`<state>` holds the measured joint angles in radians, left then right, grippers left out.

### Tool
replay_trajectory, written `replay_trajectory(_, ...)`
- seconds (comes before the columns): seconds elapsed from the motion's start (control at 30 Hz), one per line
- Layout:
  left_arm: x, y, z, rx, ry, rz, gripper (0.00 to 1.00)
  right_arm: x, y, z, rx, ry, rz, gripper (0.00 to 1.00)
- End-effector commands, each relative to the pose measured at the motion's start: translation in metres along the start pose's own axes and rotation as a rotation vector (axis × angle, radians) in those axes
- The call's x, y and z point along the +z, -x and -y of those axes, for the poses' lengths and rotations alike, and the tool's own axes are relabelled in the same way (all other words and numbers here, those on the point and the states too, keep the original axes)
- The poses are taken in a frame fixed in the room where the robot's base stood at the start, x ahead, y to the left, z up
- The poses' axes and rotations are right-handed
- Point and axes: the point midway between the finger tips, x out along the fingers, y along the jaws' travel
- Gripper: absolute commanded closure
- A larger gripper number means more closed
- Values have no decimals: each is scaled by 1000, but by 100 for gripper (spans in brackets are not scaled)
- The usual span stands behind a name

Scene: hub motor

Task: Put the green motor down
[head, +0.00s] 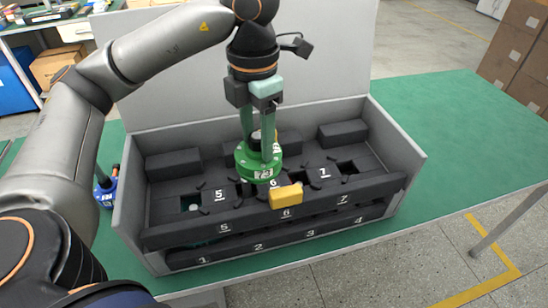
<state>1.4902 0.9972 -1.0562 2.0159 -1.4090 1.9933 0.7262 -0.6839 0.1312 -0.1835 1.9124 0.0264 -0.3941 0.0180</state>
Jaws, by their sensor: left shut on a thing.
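The green motor (257,166) is a round disc marked 73. My left gripper (262,150) points down and is shut on it, over the middle of the open grey case (404,150). I cannot tell whether the motor touches the foam insert below. The black foam insert (165,205) has slots labelled 5, 6 and 7, with dark square openings. The motor and gripper hide part of the middle slot, 6. My right gripper is not in view.
A yellow block (286,196) sits at the front edge of the foam by slot 6. The lid (330,60) stands upright behind. A blue tool (106,188) lies left of the case. The green table (450,130) is clear on the right.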

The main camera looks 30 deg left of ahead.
Motion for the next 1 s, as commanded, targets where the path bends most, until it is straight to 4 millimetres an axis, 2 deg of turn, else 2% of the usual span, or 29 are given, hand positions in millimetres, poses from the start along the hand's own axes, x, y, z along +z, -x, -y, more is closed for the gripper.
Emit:
replay_trajectory(0.1, 17, -21, -6, -1, 0, 0, 100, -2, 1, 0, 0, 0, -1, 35)
replay_trajectory(0.3, 36, -43, -12, -2, -1, 3, 100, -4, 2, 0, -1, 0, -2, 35)
replay_trajectory(0.47, 42, -50, -14, -1, 0, 4, 100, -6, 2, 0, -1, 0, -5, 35)
replay_trajectory(0.73, 46, -83, -16, 0, -1, 2, 100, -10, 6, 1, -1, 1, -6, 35)
replay_trajectory(1.0, 47, -87, -16, -1, -1, 6, 100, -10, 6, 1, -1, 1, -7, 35)
